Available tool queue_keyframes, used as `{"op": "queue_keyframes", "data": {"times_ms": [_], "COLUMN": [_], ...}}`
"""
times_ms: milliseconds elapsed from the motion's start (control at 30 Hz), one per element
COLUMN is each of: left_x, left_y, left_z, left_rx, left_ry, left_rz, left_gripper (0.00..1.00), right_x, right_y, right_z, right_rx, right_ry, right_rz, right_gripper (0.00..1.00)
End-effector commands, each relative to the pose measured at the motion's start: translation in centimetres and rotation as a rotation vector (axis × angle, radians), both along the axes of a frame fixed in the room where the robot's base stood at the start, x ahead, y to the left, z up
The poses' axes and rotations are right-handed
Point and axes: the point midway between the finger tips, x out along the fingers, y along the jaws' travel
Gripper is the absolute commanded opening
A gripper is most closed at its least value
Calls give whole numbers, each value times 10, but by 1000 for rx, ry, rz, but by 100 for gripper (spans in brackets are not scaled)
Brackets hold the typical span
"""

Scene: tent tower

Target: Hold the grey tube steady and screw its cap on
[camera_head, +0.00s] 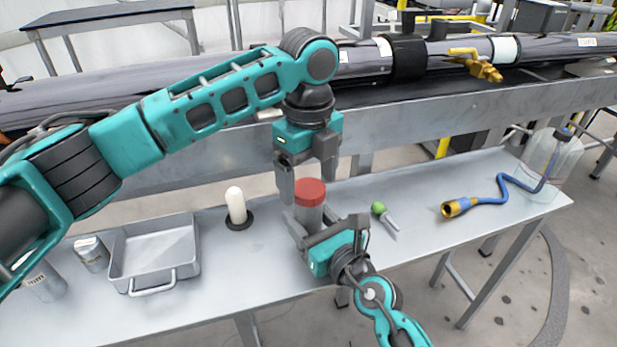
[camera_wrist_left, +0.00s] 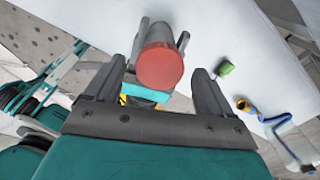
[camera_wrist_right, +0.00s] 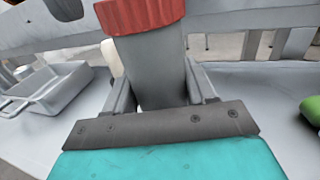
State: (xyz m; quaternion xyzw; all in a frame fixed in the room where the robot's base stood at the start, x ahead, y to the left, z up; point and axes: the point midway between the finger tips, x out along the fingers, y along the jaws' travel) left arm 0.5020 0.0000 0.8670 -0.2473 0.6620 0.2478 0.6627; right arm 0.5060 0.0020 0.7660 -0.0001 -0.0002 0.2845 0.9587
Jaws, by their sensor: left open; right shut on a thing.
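The grey tube (camera_head: 308,216) stands upright over the table with a red cap (camera_head: 309,191) on its top. Whether the cap is fully seated I cannot tell. My right gripper (camera_head: 325,236) is shut on the tube's body, and the right wrist view shows the tube (camera_wrist_right: 157,70) between its fingers, with the red cap (camera_wrist_right: 140,14) above. My left gripper (camera_head: 307,181) is open, pointing down just above and around the cap's height. In the left wrist view the cap (camera_wrist_left: 160,66) lies ahead between the spread left fingers, apart from them.
On the table (camera_head: 262,288) are a metal tray (camera_head: 190,255), a white rounded peg on a dark base (camera_head: 237,207), a green-handled tool (camera_head: 381,212) and a blue hose with a brass end (camera_head: 480,202). Metal cans (camera_head: 91,254) stand at the left. A long beam (camera_head: 440,106) runs behind.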

Motion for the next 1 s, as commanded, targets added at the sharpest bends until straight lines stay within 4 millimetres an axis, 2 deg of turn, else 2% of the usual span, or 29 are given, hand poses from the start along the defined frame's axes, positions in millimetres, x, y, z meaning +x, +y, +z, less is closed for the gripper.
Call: {"op": "queue_keyframes", "data": {"times_ms": [200,300,500,667,833,1000], "left_x": [0,0,0,0,0,0], "left_y": [-1,0,0,0,0,0], "left_z": [30,38,38,38,40,44], "left_rx": [-1,-2,0,0,0,0], "left_ry": [-2,-1,0,0,0,-2], "left_rz": [0,0,0,22,184,489], "left_gripper": [84,84,84,79,79,79], "right_x": [0,0,0,0,0,0], "right_y": [0,0,0,0,0,0], "right_z": [-1,-1,-1,-1,-1,-1], "right_rx": [-1,-1,-1,-1,-1,-1], "right_ry": [2,2,2,2,2,2], "right_rz": [0,0,0,0,0,0], "right_gripper": [0,0,0,0,0,0]}}
